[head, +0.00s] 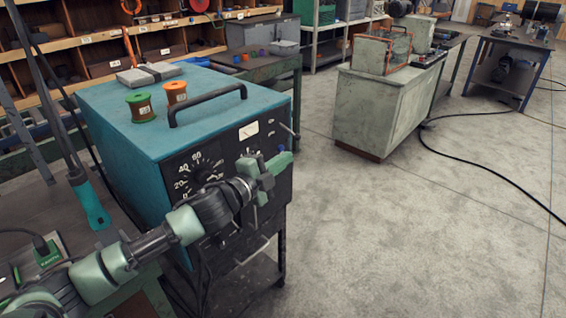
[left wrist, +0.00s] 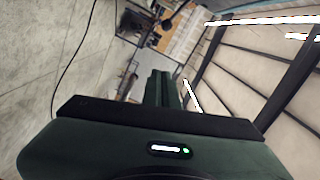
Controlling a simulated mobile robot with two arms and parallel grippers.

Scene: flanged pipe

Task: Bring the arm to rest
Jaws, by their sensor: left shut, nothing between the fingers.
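My left arm comes in from the lower left in the head view and reaches in front of the teal welding machine (head: 130,120). My left gripper (head: 276,166) is at the front of the machine's dark dial panel, pointing right. I cannot tell from this view whether it touches the panel. In the left wrist view the two dark green fingers (left wrist: 161,88) stand together, shut, with nothing between them. My right gripper is not in view.
Two wire spools, green (head: 141,107) and orange (head: 175,92), stand on the machine beside its black handle (head: 207,105). A grey-green cabinet (head: 375,112) stands to the right. Black cables (head: 480,180) lie on the floor. The floor at the lower right is clear.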

